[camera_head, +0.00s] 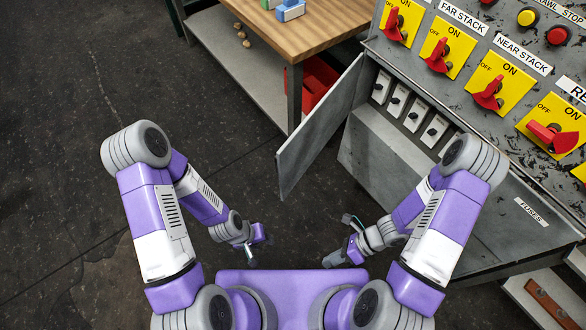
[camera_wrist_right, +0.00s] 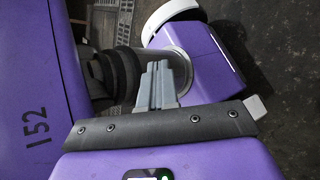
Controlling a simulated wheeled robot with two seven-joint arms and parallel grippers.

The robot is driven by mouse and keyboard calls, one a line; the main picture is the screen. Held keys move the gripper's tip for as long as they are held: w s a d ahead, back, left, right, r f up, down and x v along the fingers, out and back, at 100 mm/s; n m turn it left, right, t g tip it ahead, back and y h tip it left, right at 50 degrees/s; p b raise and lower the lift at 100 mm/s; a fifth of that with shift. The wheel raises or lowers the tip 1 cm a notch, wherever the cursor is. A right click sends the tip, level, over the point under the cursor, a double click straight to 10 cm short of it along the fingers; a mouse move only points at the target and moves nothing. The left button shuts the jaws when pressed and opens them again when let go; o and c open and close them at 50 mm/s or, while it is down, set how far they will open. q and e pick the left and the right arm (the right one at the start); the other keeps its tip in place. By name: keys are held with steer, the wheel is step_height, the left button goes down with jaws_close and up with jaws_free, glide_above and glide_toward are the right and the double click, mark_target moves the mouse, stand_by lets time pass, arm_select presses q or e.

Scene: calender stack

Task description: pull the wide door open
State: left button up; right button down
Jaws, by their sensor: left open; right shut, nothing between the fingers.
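The grey cabinet (camera_head: 390,150) has two doors in the head view. A grey door (camera_head: 320,130) at its left swings well out towards me, its inner side bare. A wider panel labelled FUSES (camera_head: 500,220) covers the right of the cabinet front, partly hidden by my right arm; I cannot tell whether it stands ajar. My left gripper (camera_head: 252,250) is open and empty, below the left door and apart from it. My right gripper (camera_head: 336,257) is near my body, clear of both doors. Its fingers are shut and empty in the right wrist view (camera_wrist_right: 158,85).
Several grey switches (camera_head: 410,110) show inside the cabinet. Red-handled switches (camera_head: 440,55) on yellow plates line the sloped panel above. A wooden-topped bench (camera_head: 300,30) with a red bin (camera_head: 318,85) stands behind the left door. The dark floor at left is clear.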

steer(key=w+a+r+m+t+y, duration=0.4)
steer(key=w+m+y, duration=0.15)
steer(key=m, duration=0.25)
steer(key=m+t, duration=1)
glide_toward(282, 172)
steer(key=shift+h, duration=0.25)
steer(key=b+x, duration=0.2)
steer(key=x, duration=0.5)
steer(key=shift+d+r+b, duration=0.1)
steer(key=shift+b, duration=0.2)
arm_select(q)
step_height(282, 172, down, 3)
steer(key=shift+r, duration=0.1)
